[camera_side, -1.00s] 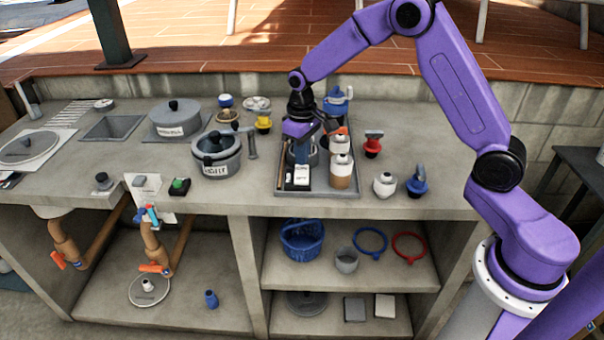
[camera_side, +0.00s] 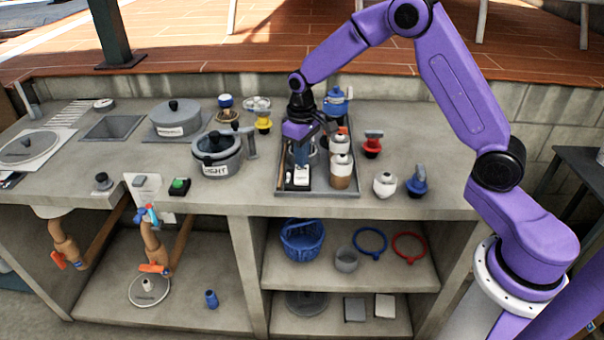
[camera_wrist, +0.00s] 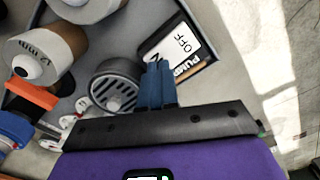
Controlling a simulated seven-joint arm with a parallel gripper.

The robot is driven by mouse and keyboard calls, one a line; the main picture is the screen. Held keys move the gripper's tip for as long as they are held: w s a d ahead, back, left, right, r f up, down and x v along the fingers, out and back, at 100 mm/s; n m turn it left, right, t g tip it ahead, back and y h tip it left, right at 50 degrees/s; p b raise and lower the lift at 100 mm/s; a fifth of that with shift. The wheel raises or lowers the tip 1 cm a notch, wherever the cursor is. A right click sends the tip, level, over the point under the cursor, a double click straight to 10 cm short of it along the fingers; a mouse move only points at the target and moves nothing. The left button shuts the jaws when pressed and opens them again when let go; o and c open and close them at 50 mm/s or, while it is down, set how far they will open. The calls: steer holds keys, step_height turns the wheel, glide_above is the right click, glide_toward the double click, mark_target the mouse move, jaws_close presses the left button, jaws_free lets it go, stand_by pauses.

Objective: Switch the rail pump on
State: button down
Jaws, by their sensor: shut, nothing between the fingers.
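The pump switch (camera_wrist: 172,45) is a small dark box with a white face reading OFF and PUMP. It lies in the near part of the grey tray (camera_side: 337,194), where its white face also shows in the side view (camera_side: 301,175). My gripper (camera_wrist: 156,68) is shut and empty, its blue fingers together. In the wrist view the fingertips overlap the lower left edge of the switch's face. They hide part of it, and I cannot tell whether they touch. In the side view the gripper (camera_side: 302,164) points down right over the switch.
The tray also holds a grey slotted round part (camera_wrist: 115,90) beside the fingers and white-and-brown containers (camera_side: 341,166) to the right. Red (camera_side: 372,144), white (camera_side: 385,184) and blue (camera_side: 416,180) fittings stand right of the tray. A grey pot (camera_side: 217,158) stands to its left.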

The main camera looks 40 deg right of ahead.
mark_target(302, 169)
steer(key=shift+f, duration=0.8)
stand_by(0.4)
steer(key=shift+r, duration=3.55)
steer(key=shift+s+a+r, duration=0.1)
steer(key=shift+s+a, duration=0.1)
steer(key=s+a+r+n, duration=0.2)
steer(key=s+a, duration=0.1)
steer(key=s, duration=0.6)
steer(key=s+a+r+n, duration=0.3)
steer(key=s, duration=0.6)
steer(key=s+d+n, duration=0.2)
steer(key=s, duration=0.6)
steer(key=s+d+n, duration=0.2)
steer(key=s+d, duration=0.1)
steer(key=s, duration=0.6)
steer(key=shift+s+f+n, duration=0.2)
steer(key=shift+s+n, duration=0.1)
